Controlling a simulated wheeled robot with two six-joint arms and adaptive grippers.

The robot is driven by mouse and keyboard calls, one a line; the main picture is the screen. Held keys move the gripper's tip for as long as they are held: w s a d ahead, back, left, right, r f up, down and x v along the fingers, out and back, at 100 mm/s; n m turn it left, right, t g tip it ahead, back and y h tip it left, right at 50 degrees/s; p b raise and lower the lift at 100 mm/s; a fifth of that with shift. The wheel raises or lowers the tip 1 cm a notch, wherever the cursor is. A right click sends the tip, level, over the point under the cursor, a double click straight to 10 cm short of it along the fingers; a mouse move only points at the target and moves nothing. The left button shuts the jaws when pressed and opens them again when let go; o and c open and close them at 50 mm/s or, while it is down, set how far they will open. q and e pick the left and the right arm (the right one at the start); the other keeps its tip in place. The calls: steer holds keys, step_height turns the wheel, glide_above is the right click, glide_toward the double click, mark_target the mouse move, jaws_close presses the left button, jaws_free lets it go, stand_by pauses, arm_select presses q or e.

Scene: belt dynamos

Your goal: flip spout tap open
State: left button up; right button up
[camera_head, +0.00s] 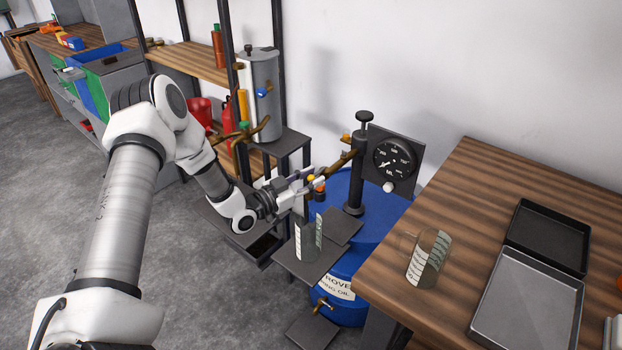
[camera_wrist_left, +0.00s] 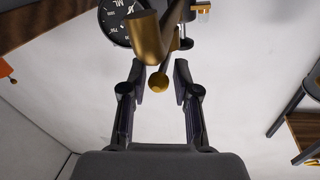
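A dark hand pump (camera_head: 357,165) with a round black knob stands on the blue drum (camera_head: 345,245). Its brass spout (camera_head: 343,166) slants down to the left, and a small orange part (camera_head: 319,183) shows at its outer end. In the left wrist view the thick brass spout (camera_wrist_left: 150,38) comes down from the top, with a small brass ball (camera_wrist_left: 158,82) at a lower tip, perhaps the tap's lever end. My left gripper (camera_head: 307,184) is at the spout's end. In the wrist view it is open (camera_wrist_left: 157,75), its fingers on either side of the ball with gaps visible. My right gripper is not in view.
A graduated beaker (camera_head: 307,242) stands on a dark platform below the spout. A dial (camera_head: 394,160) is behind the pump. A silver canister (camera_head: 262,88) stands behind, left.

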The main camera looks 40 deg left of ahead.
arm_select(q)
steer(key=shift+s, duration=0.1)
steer(key=v, duration=1.2)
stand_by(0.4)
